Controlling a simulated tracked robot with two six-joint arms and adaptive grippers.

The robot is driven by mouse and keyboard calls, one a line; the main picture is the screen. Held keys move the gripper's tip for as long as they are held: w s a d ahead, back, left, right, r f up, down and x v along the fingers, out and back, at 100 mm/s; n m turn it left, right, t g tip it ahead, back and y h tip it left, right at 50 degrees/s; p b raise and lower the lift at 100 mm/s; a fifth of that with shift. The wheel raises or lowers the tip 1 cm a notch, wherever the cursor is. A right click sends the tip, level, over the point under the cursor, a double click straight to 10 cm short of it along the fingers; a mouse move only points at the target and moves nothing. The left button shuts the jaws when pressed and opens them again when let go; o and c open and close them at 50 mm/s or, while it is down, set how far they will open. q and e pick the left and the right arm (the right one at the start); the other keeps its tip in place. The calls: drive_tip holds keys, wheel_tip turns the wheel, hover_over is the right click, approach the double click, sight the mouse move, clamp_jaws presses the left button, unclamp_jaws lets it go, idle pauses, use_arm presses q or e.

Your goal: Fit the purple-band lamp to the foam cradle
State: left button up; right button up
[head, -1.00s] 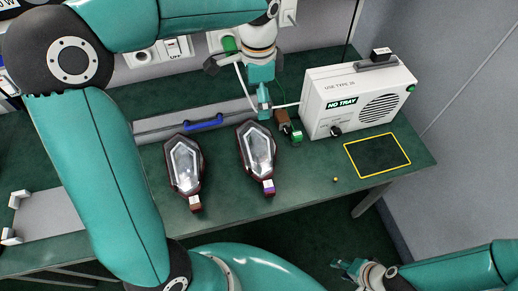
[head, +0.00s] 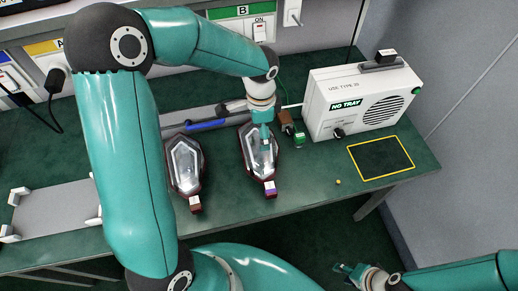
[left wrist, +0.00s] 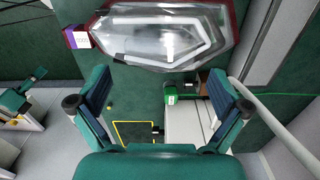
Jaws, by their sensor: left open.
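The purple-band lamp (head: 257,152) lies on the green bench, a clear faceted lens in a dark red rim. Its purple band (head: 270,187) is at the near end. In the left wrist view the lamp (left wrist: 165,35) fills the top, with the purple band (left wrist: 78,37) at its left end. My left gripper (head: 266,143) is over this lamp, open and empty. Its two fingers (left wrist: 158,92) stand apart below the lamp in the picture. My right gripper (head: 350,271) is low at the right, off the bench; its jaw opening is unclear. I cannot identify the foam cradle with certainty.
A brown-band lamp (head: 186,165) lies to the left. A grey plate with white corner blocks (head: 50,210) is at far left. A white speaker box (head: 362,102), a green-and-brown connector (head: 291,128) and a yellow-outlined empty area (head: 381,158) are at right.

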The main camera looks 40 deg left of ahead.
use_arm(q)
wheel_tip(320, 180, down, 5)
drive_tip(key=shift+a+r+p, duration=0.15)
drive_tip(key=shift+r+p, duration=0.05)
drive_tip(key=shift+p, duration=0.1)
drive_tip(key=shift+s, duration=0.1)
drive_tip(key=c, duration=1.5)
drive_tip(key=shift+o, duration=0.2)
drive_tip(key=shift+r, duration=0.1)
wheel_tip(320, 180, up, 20)
